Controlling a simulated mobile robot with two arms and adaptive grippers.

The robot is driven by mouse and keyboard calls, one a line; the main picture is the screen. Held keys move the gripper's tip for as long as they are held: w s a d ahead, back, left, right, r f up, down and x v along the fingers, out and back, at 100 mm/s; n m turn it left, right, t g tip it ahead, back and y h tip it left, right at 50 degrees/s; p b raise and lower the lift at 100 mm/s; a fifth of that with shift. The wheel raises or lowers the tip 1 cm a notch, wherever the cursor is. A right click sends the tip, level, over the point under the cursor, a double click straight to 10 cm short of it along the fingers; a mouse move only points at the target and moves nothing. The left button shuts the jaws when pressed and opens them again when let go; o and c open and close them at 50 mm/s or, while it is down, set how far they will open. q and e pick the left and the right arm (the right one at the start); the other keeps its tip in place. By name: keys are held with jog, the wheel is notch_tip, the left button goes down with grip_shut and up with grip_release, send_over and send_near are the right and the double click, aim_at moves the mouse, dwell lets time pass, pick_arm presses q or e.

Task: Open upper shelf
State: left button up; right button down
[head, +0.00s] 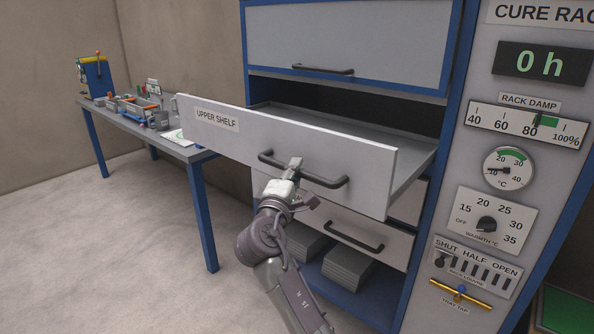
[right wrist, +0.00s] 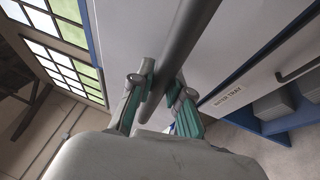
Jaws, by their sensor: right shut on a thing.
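The upper shelf (head: 330,145) is a white-fronted drawer labelled "UPPER SHELF". It is pulled well out of the blue-framed rack, and its grey inside (head: 340,122) shows behind the front. My right gripper (head: 292,170) is shut on the black bar handle (head: 325,182) of this drawer, left of the handle's middle. In the right wrist view the two fingers (right wrist: 160,95) sit on either side of the dark handle bar (right wrist: 185,50). My left gripper is not in view.
A closed upper panel (head: 350,40) with its own handle is above. A lower drawer (head: 355,240) and stacked grey slabs (head: 345,268) sit below. A control panel (head: 500,200) with dials stands at right. A blue-legged table (head: 150,135) with small items is at left. The floor at left is clear.

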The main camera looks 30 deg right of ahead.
jog(key=shift+f, duration=0.1)
jog(key=c, duration=1.1)
grip_release()
jog(key=v, duration=1.2)
